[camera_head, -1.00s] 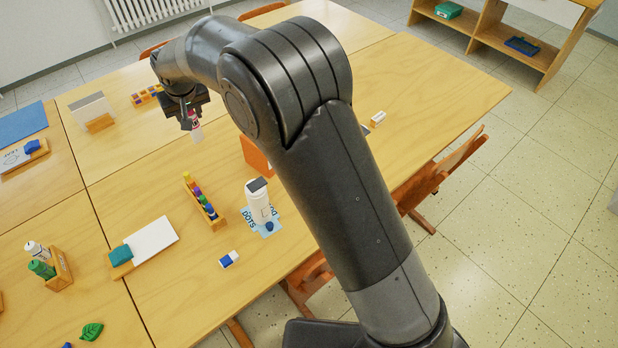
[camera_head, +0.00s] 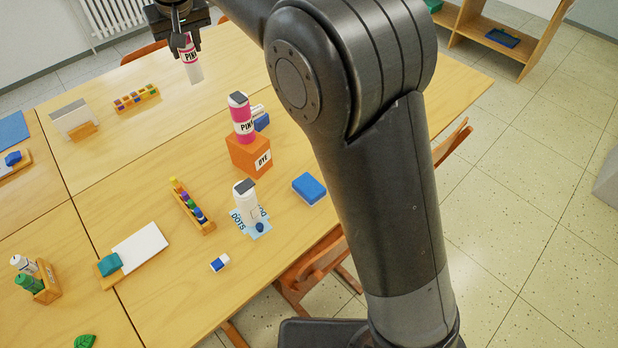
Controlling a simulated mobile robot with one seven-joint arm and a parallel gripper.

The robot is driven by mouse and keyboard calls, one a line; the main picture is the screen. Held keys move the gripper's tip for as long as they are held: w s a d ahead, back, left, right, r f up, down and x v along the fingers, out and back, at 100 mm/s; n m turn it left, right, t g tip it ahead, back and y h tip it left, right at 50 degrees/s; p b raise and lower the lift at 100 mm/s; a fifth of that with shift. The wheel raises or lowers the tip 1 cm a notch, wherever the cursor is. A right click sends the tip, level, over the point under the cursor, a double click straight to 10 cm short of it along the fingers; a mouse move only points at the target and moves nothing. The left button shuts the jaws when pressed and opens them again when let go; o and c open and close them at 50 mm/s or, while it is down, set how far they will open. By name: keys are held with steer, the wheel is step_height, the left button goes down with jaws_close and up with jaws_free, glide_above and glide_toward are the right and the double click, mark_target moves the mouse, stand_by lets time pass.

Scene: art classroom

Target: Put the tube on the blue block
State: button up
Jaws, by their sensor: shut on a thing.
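My gripper (camera_head: 186,48) is at the top left, above the far table, shut on a pink and white tube (camera_head: 193,70) lettered "PIN". The tube hangs roughly upright below the fingers, which hide its upper part. A flat blue block (camera_head: 310,187) with a pale lower edge lies on the table at the right, near my arm. Nothing stands on it. The gripper and tube are well apart from it, farther back and to the left.
An orange "DYE" box (camera_head: 250,156) bears another pink bottle (camera_head: 242,119); a small blue object (camera_head: 262,122) is behind it. A white bottle (camera_head: 246,202) stands on a "DOTS" sheet. A rack of coloured pieces (camera_head: 191,206) and an eraser (camera_head: 219,263) are nearby.

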steer(key=d+r+m+h, duration=0.1)
steer(key=d+m, duration=0.1)
steer(key=d, duration=1.8)
steer(key=s+d+f+m, duration=0.15)
steer(key=s+d, duration=0.25)
steer(key=d, duration=0.5)
steer(key=s+d+f+m, duration=0.1)
steer(key=s+d+f, duration=0.1)
steer(key=s+d, duration=0.5)
step_height(320, 180, down, 17)
steer(key=w+d, duration=0.1)
steer(key=w, duration=0.2)
steer(key=shift+t+h, duration=0.3)
steer(key=shift+w+a+f, duration=0.35)
steer(key=shift+a+f, duration=1.45)
steer(key=shift+w+a+f, duration=0.35)
steer(key=shift+a+f, duration=1.5)
steer(key=shift+w+a+f, duration=0.35)
steer(key=shift+a+f, duration=1.45)
